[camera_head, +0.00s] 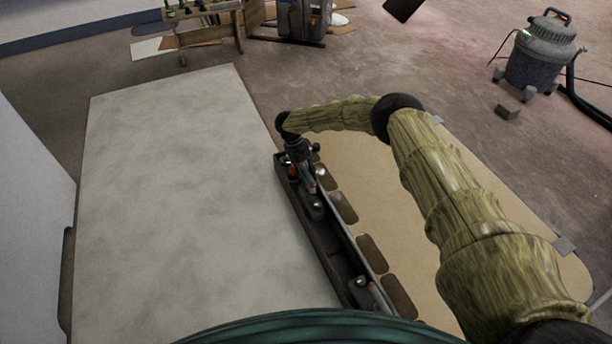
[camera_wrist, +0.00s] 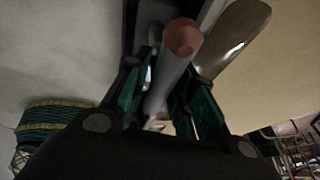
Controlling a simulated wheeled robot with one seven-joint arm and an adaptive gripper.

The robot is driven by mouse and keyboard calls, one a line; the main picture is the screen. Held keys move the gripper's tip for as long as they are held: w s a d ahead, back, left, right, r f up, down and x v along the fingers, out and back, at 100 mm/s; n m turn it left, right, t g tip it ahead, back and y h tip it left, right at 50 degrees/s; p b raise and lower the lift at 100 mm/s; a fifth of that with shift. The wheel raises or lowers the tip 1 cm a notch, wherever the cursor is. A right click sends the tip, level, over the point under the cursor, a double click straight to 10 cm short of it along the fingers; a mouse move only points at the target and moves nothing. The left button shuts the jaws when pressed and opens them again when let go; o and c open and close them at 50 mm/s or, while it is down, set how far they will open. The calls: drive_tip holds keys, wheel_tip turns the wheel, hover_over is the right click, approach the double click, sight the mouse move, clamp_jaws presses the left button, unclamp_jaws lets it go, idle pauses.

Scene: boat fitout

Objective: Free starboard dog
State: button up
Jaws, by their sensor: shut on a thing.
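My gripper (camera_head: 306,176) is at the far end of a long dark rail (camera_head: 322,236) in the head view. In the wrist view my gripper (camera_wrist: 166,92) has its green fingers on both sides of a pale metal dog handle (camera_wrist: 172,76) with a reddish-brown end, and is shut on it. The handle's end sticks out past the fingers. Its root is partly hidden by the gripper. Another metal dog (camera_head: 370,292) sits at the near end of the rail.
A pale flat panel (camera_head: 190,200) lies left of the rail. A shop vacuum (camera_head: 543,55) and a small block (camera_head: 508,111) stand on the floor at the upper right.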

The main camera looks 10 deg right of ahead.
drive_tip(key=shift+d, duration=0.6)
drive_tip(key=o, duration=0.9)
drive_tip(key=shift+a, duration=0.4)
drive_tip(key=v, duration=1.2)
